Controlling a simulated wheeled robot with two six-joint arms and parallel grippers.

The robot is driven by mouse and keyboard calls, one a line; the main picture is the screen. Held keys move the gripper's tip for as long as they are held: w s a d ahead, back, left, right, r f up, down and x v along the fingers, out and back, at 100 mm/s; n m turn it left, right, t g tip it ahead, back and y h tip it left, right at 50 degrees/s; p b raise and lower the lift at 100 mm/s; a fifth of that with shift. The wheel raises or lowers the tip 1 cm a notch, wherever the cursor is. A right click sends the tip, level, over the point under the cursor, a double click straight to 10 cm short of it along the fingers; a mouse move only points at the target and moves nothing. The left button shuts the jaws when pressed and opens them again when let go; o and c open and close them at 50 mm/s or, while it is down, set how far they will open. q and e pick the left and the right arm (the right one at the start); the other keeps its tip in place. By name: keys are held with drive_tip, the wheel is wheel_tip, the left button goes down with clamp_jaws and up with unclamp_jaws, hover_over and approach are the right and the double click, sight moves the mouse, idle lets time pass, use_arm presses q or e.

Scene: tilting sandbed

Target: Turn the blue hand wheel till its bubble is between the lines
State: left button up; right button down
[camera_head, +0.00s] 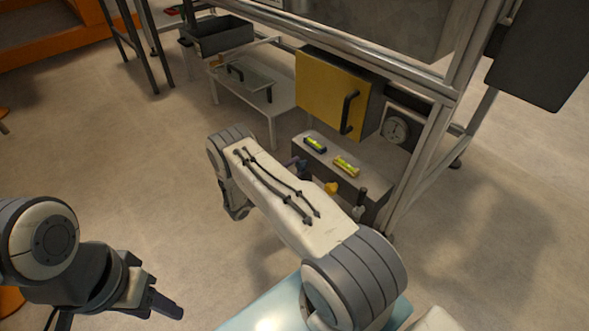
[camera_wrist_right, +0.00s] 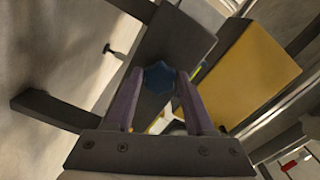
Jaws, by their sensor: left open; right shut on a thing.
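The blue hand wheel (camera_wrist_right: 158,77) sits between the fingers of my right gripper (camera_wrist_right: 163,80) in the right wrist view, and the gripper is shut on it. In the head view my right arm hides most of that gripper and the wheel. A level in a dark blue housing (camera_head: 315,145) lies on top of the grey box (camera_head: 374,189), with a yellow-green vial. Its bubble is too small to place against the lines. My left gripper (camera_head: 165,304) is open and empty, low at the left, away from the box.
A yellow level (camera_head: 346,166) lies beside the blue one, with a yellow knob (camera_head: 331,188) on the box's front. A yellow cabinet door (camera_head: 325,90) with a black handle hangs behind. A low white table (camera_head: 258,92) stands further back.

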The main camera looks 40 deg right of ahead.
drive_tip(key=shift+a+n, duration=0.1)
drive_tip(key=shift+n, duration=0.7)
drive_tip(key=shift+c, duration=1.3)
unclamp_jaws()
drive_tip(key=a+p, duration=0.3)
drive_tip(key=a, duration=0.7)
drive_tip(key=shift+s+a, duration=0.2)
drive_tip(key=shift+s, duration=0.25)
